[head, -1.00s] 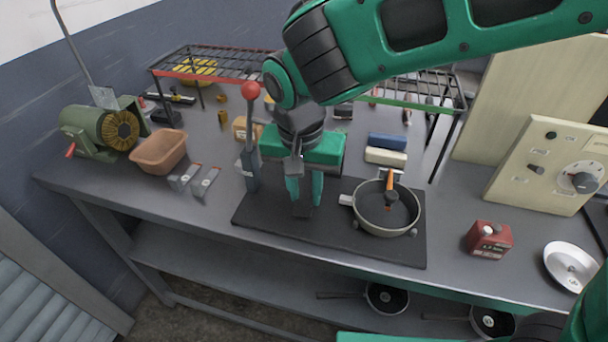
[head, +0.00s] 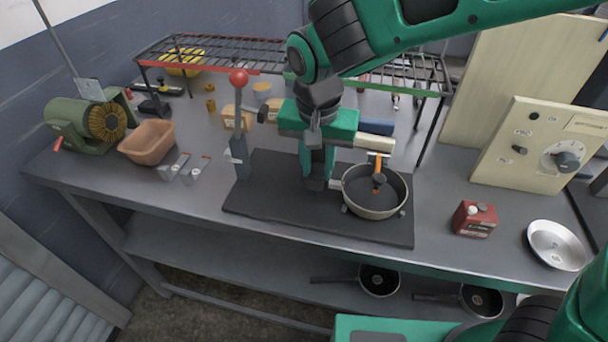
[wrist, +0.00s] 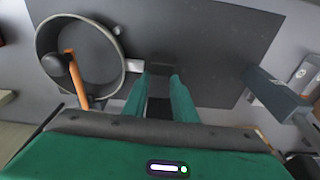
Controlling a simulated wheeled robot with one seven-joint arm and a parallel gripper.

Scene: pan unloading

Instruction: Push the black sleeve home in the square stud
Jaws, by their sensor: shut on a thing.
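My gripper (head: 316,182) points down beside the left side of the round pan (head: 372,210), low over the black mat. It is shut on the black sleeve (head: 316,185), a small dark block between the fingertips. In the wrist view the sleeve (wrist: 159,86) is dark against the mat and its outline is hard to make out. The light square stud (head: 336,185) sticks out from the pan's left wall toward my fingers. In the wrist view the stud (wrist: 134,66) ends close to one fingertip; I cannot tell whether the sleeve touches it.
An orange-handled tool (head: 378,178) stands in the pan. A post with a red ball lever (head: 238,78) rises left of my gripper. The black mat (head: 265,195) is bare at its left. A red box (head: 474,219) and a white dish (head: 557,245) lie to the right.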

